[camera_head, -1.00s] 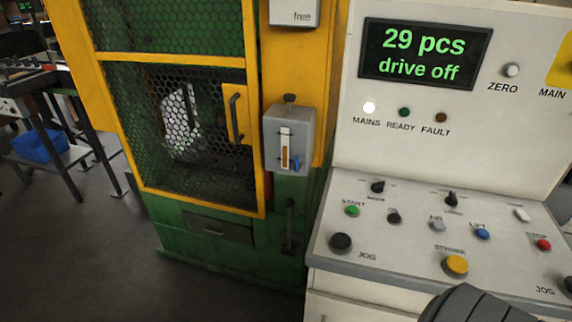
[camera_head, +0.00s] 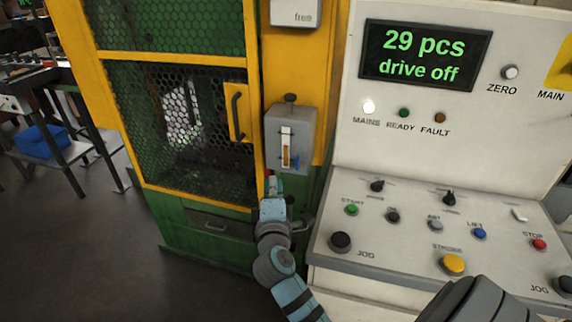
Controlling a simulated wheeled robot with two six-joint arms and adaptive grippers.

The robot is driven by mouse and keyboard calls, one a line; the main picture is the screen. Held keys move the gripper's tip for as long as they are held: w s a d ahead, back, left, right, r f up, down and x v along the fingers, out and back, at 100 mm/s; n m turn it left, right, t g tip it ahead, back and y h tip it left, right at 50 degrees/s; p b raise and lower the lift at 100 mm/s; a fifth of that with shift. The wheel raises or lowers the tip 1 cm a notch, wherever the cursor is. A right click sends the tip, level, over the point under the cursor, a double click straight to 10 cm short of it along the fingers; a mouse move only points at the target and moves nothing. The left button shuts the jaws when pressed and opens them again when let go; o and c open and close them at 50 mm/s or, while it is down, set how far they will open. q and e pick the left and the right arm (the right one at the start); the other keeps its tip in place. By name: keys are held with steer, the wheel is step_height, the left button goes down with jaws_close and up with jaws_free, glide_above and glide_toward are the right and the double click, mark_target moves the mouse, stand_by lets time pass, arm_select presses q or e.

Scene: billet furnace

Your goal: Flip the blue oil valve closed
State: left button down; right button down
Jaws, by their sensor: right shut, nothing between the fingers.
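The small blue oil valve (camera_head: 296,163) sits at the lower right of the grey oiler box (camera_head: 305,135), beside its sight glass of amber oil (camera_head: 285,155). The blue lever looks roughly upright, but it is small and its exact angle is hard to tell. My right gripper (camera_head: 270,178) is just below and left of the valve, in front of the box's lower left edge. It is shut and empty, and looks apart from the valve. My left gripper is not in view.
The yellow and green machine has a mesh guard door with a handle (camera_head: 236,117) left of the box. A dark lever knob (camera_head: 290,98) is atop the box. The control panel (camera_head: 400,262) with several buttons is close on the right. Its display (camera_head: 424,54) reads "29 pcs drive off".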

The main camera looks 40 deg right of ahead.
mark_target(298, 163)
steer(key=x, duration=0.9)
steer(key=shift+w+d+f+b, duration=0.1)
steer(key=shift+w+d+b, duration=0.05)
steer(key=shift+w+b, duration=0.15)
steer(key=shift+s+d+p, duration=0.5)
steer(key=shift+s+d, duration=0.6)
steer(key=shift+s, duration=0.15)
steer(key=shift+s+d, duration=0.2)
steer(key=shift+s, duration=0.2)
steer(key=shift+w+a, duration=0.1)
steer(key=shift+w, duration=0.05)
